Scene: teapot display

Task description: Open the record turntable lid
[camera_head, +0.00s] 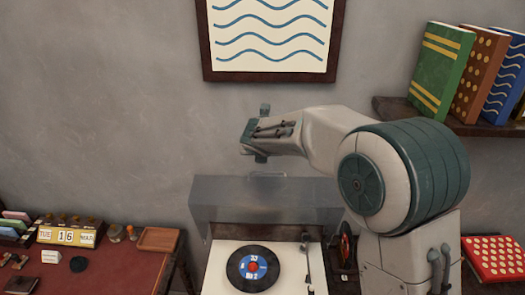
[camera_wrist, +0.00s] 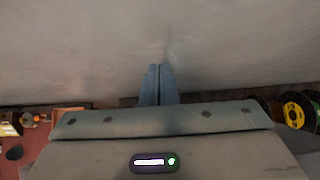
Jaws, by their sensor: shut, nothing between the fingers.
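The record turntable (camera_head: 215,270) stands below my arm, with a black record (camera_head: 238,278) on its platter and a tonearm at the right. Its translucent grey lid (camera_head: 230,205) is raised at the back, with a small handle (camera_head: 268,175) along the top edge. The record is uncovered. My gripper (camera_head: 247,138) is above the lid's top edge, near the wall, and appears apart from the handle. In the wrist view, the fingers (camera_wrist: 159,84) are together with nothing between them. The lid cannot be made out there.
A desk at the left holds a calendar block (camera_head: 66,237) and a small wooden tray (camera_head: 158,239). A shelf at the right carries several books (camera_head: 442,70). A framed wave picture (camera_head: 268,38) hangs above my gripper.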

